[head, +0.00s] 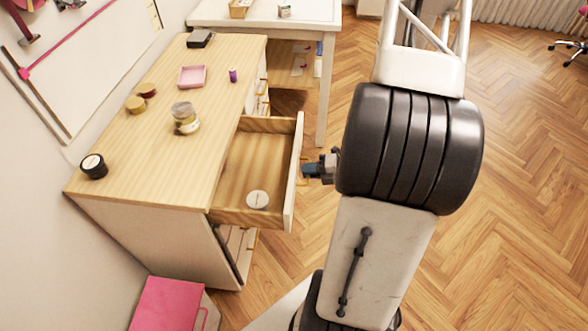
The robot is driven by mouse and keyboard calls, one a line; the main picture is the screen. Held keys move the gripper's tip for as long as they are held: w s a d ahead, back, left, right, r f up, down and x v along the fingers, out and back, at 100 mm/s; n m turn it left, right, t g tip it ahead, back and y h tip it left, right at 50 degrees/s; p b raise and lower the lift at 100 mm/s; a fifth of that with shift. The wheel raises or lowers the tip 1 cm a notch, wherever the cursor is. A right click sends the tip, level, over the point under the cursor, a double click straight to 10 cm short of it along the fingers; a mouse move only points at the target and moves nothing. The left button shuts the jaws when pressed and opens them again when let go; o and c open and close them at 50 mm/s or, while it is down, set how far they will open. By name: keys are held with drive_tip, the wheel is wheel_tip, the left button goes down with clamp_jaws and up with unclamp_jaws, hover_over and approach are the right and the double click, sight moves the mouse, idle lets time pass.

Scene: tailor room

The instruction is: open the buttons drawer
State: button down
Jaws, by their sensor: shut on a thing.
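A wooden drawer (243,165) stands pulled out from the upper part of the cabinet (185,130). I cannot read any label, so I cannot tell if it is the buttons drawer. A round white-topped thing (257,199) lies inside it near the front corner. My gripper (307,169) is at the outer side of the drawer's pale front panel (294,185), about midway along it. It is shut on the drawer's handle, which is mostly hidden by the fingers.
On the cabinet top are a glass jar (185,119), a pink tray (192,77), a purple spool (233,75) and several small round things. A pink-topped box (167,303) stands at the cabinet's near end. A white table (270,17) stands behind. Wood floor (530,180) is clear at right.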

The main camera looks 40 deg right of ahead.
drive_tip(key=shift+f+v, duration=0.25)
drive_tip(key=shift+v, duration=1)
drive_tip(key=shift+f+v, duration=0.25)
drive_tip(key=shift+v, duration=0.95)
drive_tip(key=shift+s, duration=0.1)
drive_tip(key=c, duration=1.2)
unclamp_jaws()
drive_tip(key=shift+s+d, duration=0.1)
drive_tip(key=shift+d, duration=0.05)
drive_tip(key=shift+v, duration=3.75)
drive_tip(key=shift+r, duration=0.1)
